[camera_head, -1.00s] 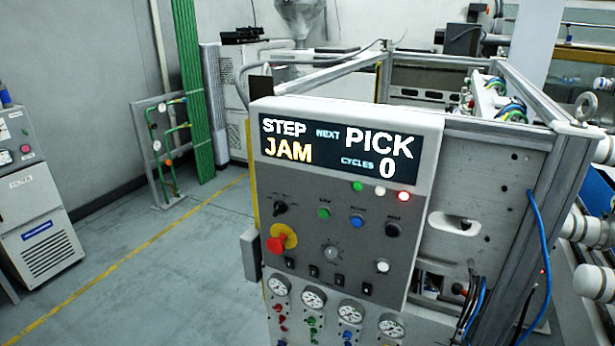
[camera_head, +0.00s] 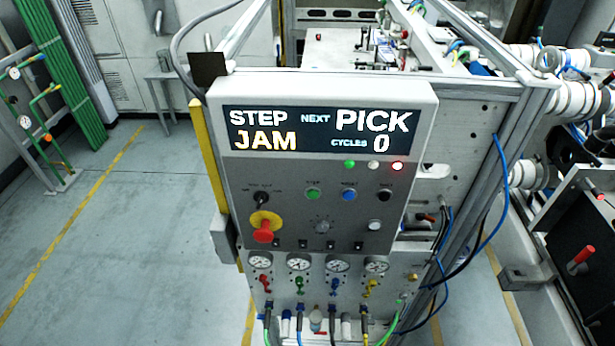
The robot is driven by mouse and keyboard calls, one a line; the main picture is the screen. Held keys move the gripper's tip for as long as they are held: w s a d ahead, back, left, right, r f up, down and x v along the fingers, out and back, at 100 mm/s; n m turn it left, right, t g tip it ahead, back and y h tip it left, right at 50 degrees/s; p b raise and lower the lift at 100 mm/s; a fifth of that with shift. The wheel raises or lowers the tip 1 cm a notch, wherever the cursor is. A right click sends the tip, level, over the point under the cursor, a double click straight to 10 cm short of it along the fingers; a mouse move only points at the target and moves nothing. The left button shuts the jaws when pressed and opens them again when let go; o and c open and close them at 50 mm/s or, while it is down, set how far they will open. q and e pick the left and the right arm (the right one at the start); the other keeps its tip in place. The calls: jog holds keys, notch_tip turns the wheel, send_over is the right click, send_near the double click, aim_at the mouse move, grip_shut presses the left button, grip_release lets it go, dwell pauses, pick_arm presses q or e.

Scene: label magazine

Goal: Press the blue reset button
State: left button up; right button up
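The blue reset button (camera_head: 349,195) is on the grey control panel (camera_head: 290,228), in a row between a green button (camera_head: 313,194) and a black button (camera_head: 384,196). Its small label is too blurred to read. The display (camera_head: 318,131) above reads STEP JAM, NEXT PICK, CYCLES 0. Below it are green, white and red lamps; the red lamp (camera_head: 397,166) glows. Neither gripper is in view, and nothing covers the button.
A red emergency stop (camera_head: 263,231) on a yellow base and a selector knob (camera_head: 261,198) are close by. Gauges (camera_head: 298,263) and coloured hoses sit below. A yellow guard edge (camera_head: 207,155) runs along the panel's left. Floor (camera_head: 130,240) to the left is clear.

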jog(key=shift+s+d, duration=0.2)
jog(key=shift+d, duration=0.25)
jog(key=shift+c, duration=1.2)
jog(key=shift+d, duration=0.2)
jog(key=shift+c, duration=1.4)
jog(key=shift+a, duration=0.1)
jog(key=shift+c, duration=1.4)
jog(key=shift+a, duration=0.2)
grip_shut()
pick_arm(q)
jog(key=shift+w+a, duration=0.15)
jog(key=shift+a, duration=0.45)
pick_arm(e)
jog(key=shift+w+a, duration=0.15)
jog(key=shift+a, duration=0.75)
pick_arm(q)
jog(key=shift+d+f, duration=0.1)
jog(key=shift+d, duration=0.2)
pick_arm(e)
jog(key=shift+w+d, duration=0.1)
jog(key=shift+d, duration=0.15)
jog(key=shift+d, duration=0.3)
